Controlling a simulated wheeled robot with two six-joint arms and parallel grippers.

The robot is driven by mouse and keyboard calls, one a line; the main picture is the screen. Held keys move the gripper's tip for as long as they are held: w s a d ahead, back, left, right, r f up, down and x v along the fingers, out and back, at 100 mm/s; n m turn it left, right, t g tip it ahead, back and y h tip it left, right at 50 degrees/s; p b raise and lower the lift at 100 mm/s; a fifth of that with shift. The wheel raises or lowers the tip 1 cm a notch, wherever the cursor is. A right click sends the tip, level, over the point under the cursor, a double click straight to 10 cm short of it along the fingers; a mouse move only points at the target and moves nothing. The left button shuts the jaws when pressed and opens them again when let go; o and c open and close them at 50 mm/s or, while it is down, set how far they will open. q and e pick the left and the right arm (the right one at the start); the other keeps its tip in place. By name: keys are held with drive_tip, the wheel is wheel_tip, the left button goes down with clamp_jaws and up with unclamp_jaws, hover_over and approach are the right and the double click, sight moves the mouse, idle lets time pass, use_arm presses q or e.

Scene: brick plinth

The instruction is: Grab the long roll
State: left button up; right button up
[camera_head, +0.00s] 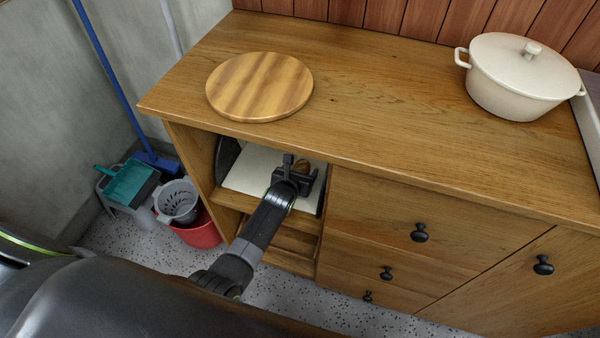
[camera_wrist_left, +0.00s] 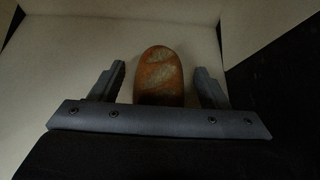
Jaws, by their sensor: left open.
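The long roll (camera_wrist_left: 160,76) is a browned, scored loaf lying on a pale surface inside an open cabinet compartment. In the left wrist view it sits between the two fingers of my left gripper (camera_wrist_left: 162,85), with a gap on each side. In the head view only a small brown part of the roll (camera_head: 303,167) shows past my left gripper (camera_head: 297,168), which reaches into the compartment. The left gripper is open and not closed on the roll. My right gripper is not in view.
The compartment's pale floor (camera_head: 241,176) lies under a wooden counter (camera_head: 390,85). A round wooden board (camera_head: 259,86) and a cream pot (camera_head: 522,80) stand on top. Drawers (camera_head: 400,225) are right of the opening. A grey basket (camera_head: 177,200) and a red bucket (camera_head: 198,232) stand left.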

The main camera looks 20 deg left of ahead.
use_arm(q)
drive_tip(key=shift+c, duration=0.4)
drive_tip(key=c, duration=1)
drive_tip(key=shift+r, duration=0.1)
